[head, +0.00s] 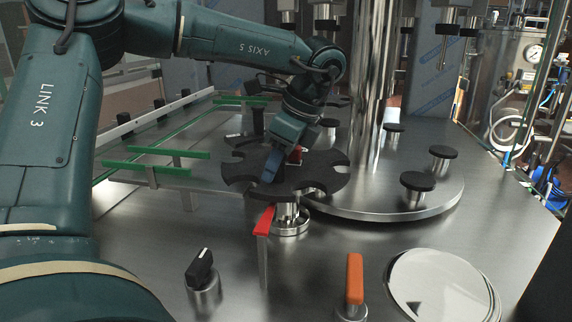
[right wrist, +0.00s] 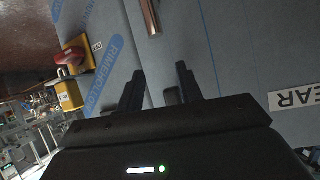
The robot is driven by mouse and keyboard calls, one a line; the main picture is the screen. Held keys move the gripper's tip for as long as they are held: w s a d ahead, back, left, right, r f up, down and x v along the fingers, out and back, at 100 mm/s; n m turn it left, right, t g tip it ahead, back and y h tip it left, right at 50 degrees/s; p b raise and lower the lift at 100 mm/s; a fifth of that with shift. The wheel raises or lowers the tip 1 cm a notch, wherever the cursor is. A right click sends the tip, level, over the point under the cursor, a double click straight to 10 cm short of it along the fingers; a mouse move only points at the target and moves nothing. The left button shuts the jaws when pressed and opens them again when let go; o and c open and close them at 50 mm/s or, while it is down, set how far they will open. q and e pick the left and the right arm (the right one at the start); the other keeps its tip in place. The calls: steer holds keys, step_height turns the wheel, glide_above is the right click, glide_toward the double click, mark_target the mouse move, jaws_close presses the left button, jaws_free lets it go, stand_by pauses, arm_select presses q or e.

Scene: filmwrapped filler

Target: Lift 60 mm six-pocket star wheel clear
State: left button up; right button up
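The black star wheel (head: 318,181) is a flat dark disc with rounded pockets in its rim. In the head view it lies roughly level at the top of a short steel hub (head: 288,214), at the left edge of the turntable. My left gripper (head: 272,168) reaches down over the middle of the wheel, its blue finger at or just above the top face. A small red part (head: 296,155) shows beside the gripper. The grip itself is hidden by the gripper body. My right gripper (right wrist: 160,82) has its two black fingers apart, with nothing between them, away from the wheel.
Green guide rails (head: 160,169) run left of the wheel. A red-topped lever (head: 264,221) stands close in front. A black knob (head: 203,270) and an orange handle (head: 355,278) stand nearer. The steel turntable (head: 375,207) with black pads and a thick column is at right.

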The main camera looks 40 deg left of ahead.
arm_select(q)
jaws_close()
steer(key=shift+r, duration=0.1)
steer(key=shift+w+r, duration=0.1)
steer(key=shift+r, duration=0.4)
step_height(320, 180, up, 9)
steer(key=shift+f, duration=0.1)
stand_by(0.4)
steer(key=shift+f+b, duration=0.4)
steer(key=shift+f, duration=0.1)
steer(key=shift+f, duration=0.1)
steer(key=shift+f+b, duration=0.3)
steer(key=shift+f, duration=0.15)
